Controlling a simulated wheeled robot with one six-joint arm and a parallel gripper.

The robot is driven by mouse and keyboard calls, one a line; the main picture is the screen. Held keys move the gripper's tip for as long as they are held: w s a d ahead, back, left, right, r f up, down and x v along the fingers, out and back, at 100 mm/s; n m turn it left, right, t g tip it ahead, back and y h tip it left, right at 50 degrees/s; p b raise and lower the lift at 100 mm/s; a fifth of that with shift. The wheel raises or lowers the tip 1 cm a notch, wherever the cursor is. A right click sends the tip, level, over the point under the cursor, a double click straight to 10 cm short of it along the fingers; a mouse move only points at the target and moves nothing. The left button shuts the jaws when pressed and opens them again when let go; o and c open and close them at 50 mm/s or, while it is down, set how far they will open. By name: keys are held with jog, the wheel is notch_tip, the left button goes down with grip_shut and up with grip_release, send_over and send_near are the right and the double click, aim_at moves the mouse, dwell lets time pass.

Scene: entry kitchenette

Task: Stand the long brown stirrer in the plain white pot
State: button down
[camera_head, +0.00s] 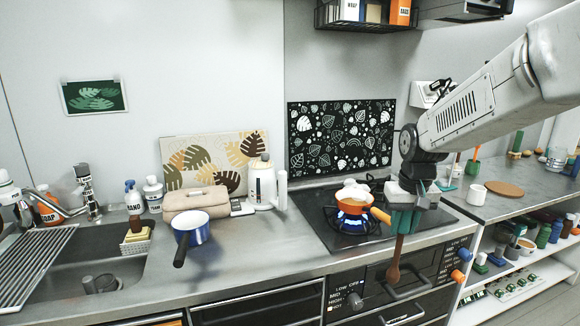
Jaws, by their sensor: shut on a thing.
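My gripper (404,221) is shut on the long brown stirrer (397,256). The stirrer hangs down, nearly upright, with its wider end lowest, in front of the stove's front edge and the oven. Its upper part is hidden by the gripper. A plain white pot (477,195), small and cylindrical, stands on the right-hand counter, to the right of my gripper and apart from it. I cannot see into the pot clearly.
An orange pan (354,210) sits on the black stove (325,228), just left of my gripper. A round brown board (505,188) lies right of the white pot. A blue saucepan (191,230) stands on the left counter. Shelves with bottles are below right.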

jog(key=shift+r, duration=4.7)
